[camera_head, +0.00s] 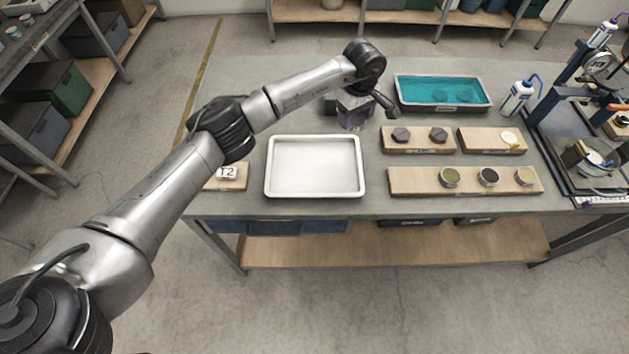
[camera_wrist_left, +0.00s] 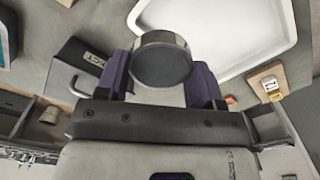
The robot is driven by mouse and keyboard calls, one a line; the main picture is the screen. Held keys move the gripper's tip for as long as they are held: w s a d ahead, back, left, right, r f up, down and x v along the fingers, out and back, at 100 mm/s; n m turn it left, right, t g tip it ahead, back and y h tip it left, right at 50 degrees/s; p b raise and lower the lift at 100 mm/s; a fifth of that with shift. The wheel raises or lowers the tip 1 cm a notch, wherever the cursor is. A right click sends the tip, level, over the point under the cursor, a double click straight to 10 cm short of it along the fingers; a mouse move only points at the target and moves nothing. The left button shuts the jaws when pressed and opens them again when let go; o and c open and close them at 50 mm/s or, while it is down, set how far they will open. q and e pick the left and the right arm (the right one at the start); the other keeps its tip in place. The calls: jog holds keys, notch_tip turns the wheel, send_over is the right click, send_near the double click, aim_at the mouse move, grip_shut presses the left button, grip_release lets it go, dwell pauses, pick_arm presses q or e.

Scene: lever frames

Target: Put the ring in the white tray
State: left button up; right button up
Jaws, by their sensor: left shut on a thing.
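The white tray (camera_head: 315,192) lies flat on the grey bench in front of my left arm and looks empty. It also shows at the top of the left wrist view (camera_wrist_left: 215,30). My left gripper (camera_head: 352,122) is near the tray's far right corner, just beyond it; its height above the bench is hard to tell. In the left wrist view the purple fingers of the gripper (camera_wrist_left: 162,72) are shut on the ring (camera_wrist_left: 161,62), a short round piece with a metal rim and a dark face. The ring is hidden or too small to make out in the head view.
A teal-filled tub (camera_head: 443,92) stands at the back right, with a wash bottle (camera_head: 519,95) beside it. Wooden boards with dark hexagonal pieces (camera_head: 401,135) and small round pots (camera_head: 450,177) lie right of the tray. A board labelled T2 (camera_head: 227,174) is at its left.

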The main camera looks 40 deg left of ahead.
pick_arm(q)
notch_tip(320, 180, down, 3)
jog(key=w+a+n+b, duration=0.2)
jog(key=b, duration=0.2)
send_over(314, 155)
notch_tip(314, 155, down, 6)
jog(key=shift+f, duration=0.25)
jog(key=shift+s+f+b, duration=0.1)
jog(key=shift+f+b, duration=0.3)
jog(key=shift+f, duration=1.65)
pick_arm(e)
notch_tip(314, 155, down, 6)
jog(key=shift+a+f, duration=0.15)
jog(key=shift+f, duration=0.05)
pick_arm(q)
jog(key=shift+a+f, duration=0.1)
pick_arm(e)
jog(key=shift+f, duration=0.15)
pick_arm(q)
jog(key=o, duration=0.8)
jog(key=shift+c, duration=0.2)
